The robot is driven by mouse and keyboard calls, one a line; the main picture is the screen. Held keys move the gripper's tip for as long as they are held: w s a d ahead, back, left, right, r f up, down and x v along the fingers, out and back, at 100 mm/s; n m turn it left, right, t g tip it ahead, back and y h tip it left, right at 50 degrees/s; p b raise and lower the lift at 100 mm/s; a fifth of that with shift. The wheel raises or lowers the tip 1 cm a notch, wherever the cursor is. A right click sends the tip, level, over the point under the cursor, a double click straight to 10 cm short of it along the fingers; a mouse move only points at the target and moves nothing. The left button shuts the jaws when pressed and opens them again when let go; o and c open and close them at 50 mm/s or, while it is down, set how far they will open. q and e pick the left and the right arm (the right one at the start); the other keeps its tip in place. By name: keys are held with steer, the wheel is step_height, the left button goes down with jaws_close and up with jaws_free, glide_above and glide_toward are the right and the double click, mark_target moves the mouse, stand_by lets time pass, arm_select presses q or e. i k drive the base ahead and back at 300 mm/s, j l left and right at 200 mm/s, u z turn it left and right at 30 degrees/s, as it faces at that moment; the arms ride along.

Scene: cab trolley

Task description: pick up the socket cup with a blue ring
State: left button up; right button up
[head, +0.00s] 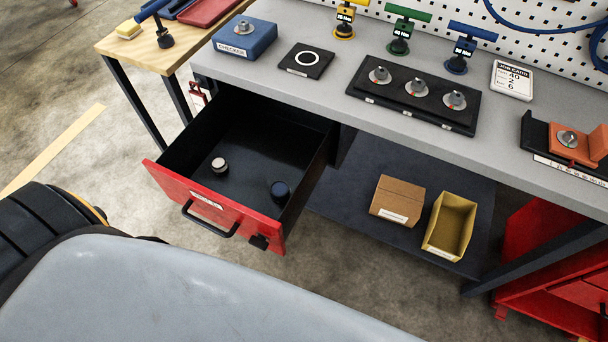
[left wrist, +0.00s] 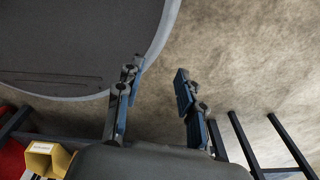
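The open red-fronted drawer (head: 180,190) holds two small cups on its dark floor. The cup at the right (head: 280,190) is dark with a bluish band, which fits the socket cup with a blue ring. The other cup (head: 218,165) has a pale top and stands further left. My left gripper (left wrist: 158,75) is open and empty in the left wrist view, with bare concrete floor between its fingers. It does not show in the head view, so it is away from the drawer cups. My right gripper is in neither view.
The grey bench top (head: 310,60) above the drawer bears a blue checker box (head: 245,40), a black pad (head: 306,60) and a black tray (head: 372,95) with three metal pieces. A cardboard box (head: 397,200) and a yellow bin (head: 450,225) stand on the lower shelf.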

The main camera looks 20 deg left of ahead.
mark_target(279, 189)
steer(key=j+z, duration=0.35)
steer(key=j, duration=0.45)
steer(key=j+z, duration=0.3)
steer(key=j, duration=0.55)
steer(key=k+j+z, duration=0.1)
steer(key=j+z, duration=0.25)
steer(key=j, duration=0.45)
